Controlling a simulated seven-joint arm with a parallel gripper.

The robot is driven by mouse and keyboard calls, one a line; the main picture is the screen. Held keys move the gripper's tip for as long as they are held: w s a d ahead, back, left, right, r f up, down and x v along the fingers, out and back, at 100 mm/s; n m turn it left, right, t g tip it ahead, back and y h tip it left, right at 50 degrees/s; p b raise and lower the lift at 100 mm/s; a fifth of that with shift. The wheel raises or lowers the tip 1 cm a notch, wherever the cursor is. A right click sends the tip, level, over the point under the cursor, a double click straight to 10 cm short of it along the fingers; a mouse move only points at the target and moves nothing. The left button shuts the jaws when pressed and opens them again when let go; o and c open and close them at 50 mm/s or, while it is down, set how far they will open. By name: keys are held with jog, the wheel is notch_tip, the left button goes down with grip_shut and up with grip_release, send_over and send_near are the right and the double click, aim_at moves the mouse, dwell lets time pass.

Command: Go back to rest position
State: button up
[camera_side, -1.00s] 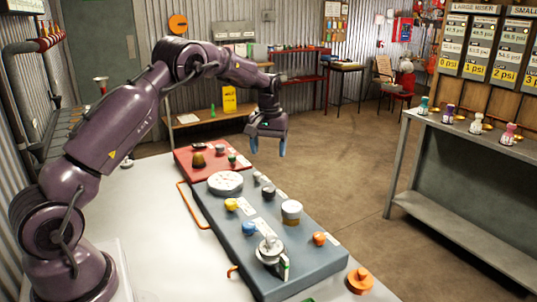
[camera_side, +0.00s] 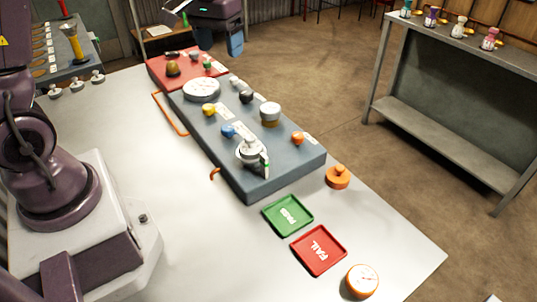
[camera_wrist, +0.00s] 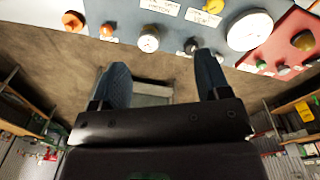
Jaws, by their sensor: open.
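My gripper (camera_side: 219,40) is at the top of the side view, beyond the far end of the red panel (camera_side: 160,72). Its two blue fingers are apart with nothing between them. In the wrist view my gripper (camera_wrist: 164,82) is also open and empty, with brown floor between and around the fingers. The blue-grey panel (camera_side: 290,166) and the red panel lie end to end on the white table (camera_side: 150,165). Both panels show along the top of the wrist view, apart from the fingers. Most of my upper arm is outside the side view.
A green PASS tray (camera_side: 270,216), a red FAIL tray (camera_side: 300,254), an orange knob (camera_side: 338,178) and a round gauge (camera_side: 362,281) sit at the table's near right. A grey shelf bench (camera_side: 425,120) stands at the right. Open floor lies between table and bench.

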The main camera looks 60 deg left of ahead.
jog(key=s+d+r+m+t, duration=0.2)
jog(key=s+d+r, duration=0.2)
jog(key=s, duration=0.4)
jog(key=s+d+r+m+t, duration=0.2)
jog(key=s+d+r+m, duration=0.1)
jog(key=s+d, duration=0.4)
jog(key=shift+s+d+r+t, duration=0.25)
jog(key=shift+s+r+t, duration=0.15)
jog(key=shift+s, duration=0.3)
